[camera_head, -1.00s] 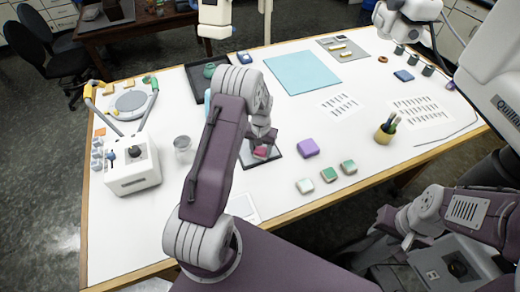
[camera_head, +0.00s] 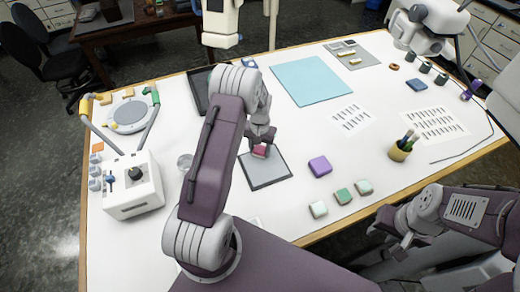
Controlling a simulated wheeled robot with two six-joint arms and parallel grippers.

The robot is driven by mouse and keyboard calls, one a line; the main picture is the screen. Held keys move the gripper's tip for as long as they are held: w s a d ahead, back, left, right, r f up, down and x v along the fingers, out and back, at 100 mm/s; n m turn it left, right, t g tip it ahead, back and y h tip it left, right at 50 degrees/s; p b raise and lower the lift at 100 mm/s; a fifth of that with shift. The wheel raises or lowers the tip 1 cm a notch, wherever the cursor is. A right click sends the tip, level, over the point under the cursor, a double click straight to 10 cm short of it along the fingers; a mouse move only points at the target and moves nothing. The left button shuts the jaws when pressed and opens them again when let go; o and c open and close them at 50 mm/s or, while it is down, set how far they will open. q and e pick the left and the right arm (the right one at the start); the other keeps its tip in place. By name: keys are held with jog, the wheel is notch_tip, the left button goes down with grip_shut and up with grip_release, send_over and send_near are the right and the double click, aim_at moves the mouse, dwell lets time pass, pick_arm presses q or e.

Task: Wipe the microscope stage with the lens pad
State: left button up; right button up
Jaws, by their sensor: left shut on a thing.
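A flat grey plate with a dark rim (camera_head: 268,176), which I take for the microscope stage, lies on the white table in front of my left arm. My left gripper (camera_head: 262,143) points down over the plate's far part and is shut on a small pink pad (camera_head: 260,151), apparently the lens pad. The pad looks low at the plate's surface; contact is hard to tell.
A purple block (camera_head: 320,166) and three greenish blocks (camera_head: 343,196) lie right of the plate. A white control box (camera_head: 132,185) stands at left, a brush cup (camera_head: 402,148) at right. A blue mat (camera_head: 310,80) lies behind. White table around the purple block is bare.

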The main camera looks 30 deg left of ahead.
pick_arm(q)
jog(key=r+p, duration=0.2)
jog(key=r, duration=0.1)
jog(key=r+p, duration=0.1)
jog(key=r, duration=0.1)
jog(key=shift+s+d+r, duration=0.15)
jog(key=shift+d, duration=0.1)
jog(key=shift+w+a+r+p, duration=0.1)
jog(key=shift+r+p, duration=0.35)
jog(key=shift+r, duration=0.05)
jog(key=shift+w+a+r+p, duration=0.1)
jog(key=shift+r+p, duration=0.35)
jog(key=shift+r, duration=0.05)
jog(key=shift+r+p, duration=0.3)
jog(key=shift+r, duration=0.15)
jog(key=shift+s+d, duration=0.1)
jog(key=shift+s, duration=0.05)
